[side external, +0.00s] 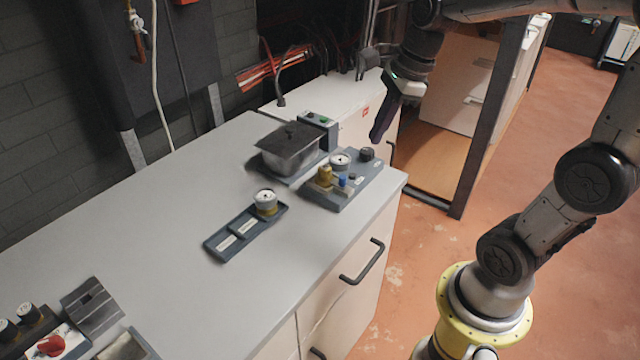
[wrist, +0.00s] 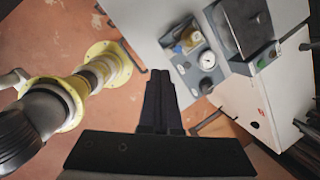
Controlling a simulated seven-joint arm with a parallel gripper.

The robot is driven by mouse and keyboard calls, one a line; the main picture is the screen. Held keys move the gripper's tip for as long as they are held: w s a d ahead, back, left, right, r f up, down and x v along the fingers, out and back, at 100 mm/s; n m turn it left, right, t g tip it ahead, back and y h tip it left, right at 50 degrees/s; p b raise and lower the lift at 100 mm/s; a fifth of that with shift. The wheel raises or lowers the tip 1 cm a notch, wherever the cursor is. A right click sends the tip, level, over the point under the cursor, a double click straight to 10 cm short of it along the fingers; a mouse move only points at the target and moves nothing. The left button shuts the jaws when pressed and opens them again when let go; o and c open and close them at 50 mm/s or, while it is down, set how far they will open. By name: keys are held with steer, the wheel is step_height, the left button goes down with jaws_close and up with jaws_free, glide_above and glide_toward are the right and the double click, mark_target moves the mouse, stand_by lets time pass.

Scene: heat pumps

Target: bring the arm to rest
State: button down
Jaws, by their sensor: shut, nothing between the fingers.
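My gripper (side external: 382,122) hangs in the air past the right end of the grey counter (side external: 180,270) in the side external view. Its fingers point down and touch nothing. In the wrist view my gripper (wrist: 160,78) shows its two dark fingers side by side, shut and empty. The floor and the counter's edge lie beyond the fingertips. A panel with a gauge, a brass fitting and a blue knob (side external: 342,181) sits on the counter to the left of my gripper. It also shows at the top of the wrist view (wrist: 190,52).
A grey lidded box (side external: 290,150) stands behind the panel. A dark tray (side external: 232,238) with a gauge (side external: 266,200) lies nearer. A red knob (side external: 50,345) and dark blocks are at the lower left. Open cabinets (side external: 455,110) stand behind my gripper. The counter's middle is clear.

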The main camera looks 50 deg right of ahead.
steer(key=s+a+n+t, duration=0.1)
steer(key=s+a+n, duration=0.2)
steer(key=n, duration=1)
steer(key=s+a+n+t+h, duration=0.1)
steer(key=s+a+n, duration=0.2)
steer(key=s+n, duration=0.6)
steer(key=shift+s+a+f+n, duration=0.15)
steer(key=shift+a+n, duration=0.05)
steer(key=shift+n, duration=1.7)
